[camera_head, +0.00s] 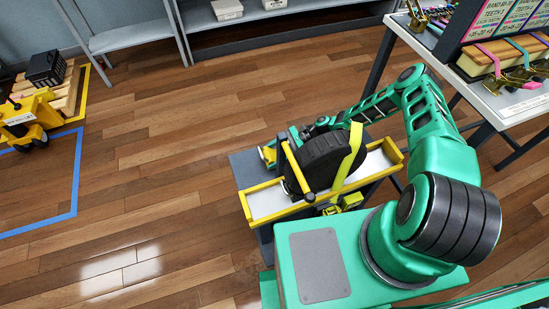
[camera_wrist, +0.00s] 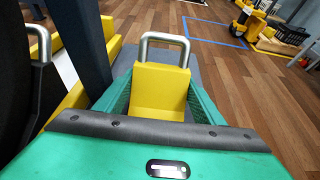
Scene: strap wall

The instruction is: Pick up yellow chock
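The yellow chock (camera_wrist: 160,88) has a bent metal handle (camera_wrist: 165,40) and sits between the two fingers of my gripper (camera_wrist: 161,100) in the wrist view. The fingers flank it closely on both sides. I cannot tell whether they press on it. In the head view the chock (camera_head: 269,154) is a small yellow patch at the far left end of the cart, by my gripper (camera_head: 276,148). The arm and the wheel partly hide that spot.
A black wheel (camera_head: 316,164) with a yellow strap (camera_head: 350,160) stands on the yellow-edged cart (camera_head: 270,204), close beside my gripper. A white table (camera_head: 500,95) with straps stands at the right. Open wooden floor lies left, with a yellow machine (camera_head: 28,115) and pallet at far left.

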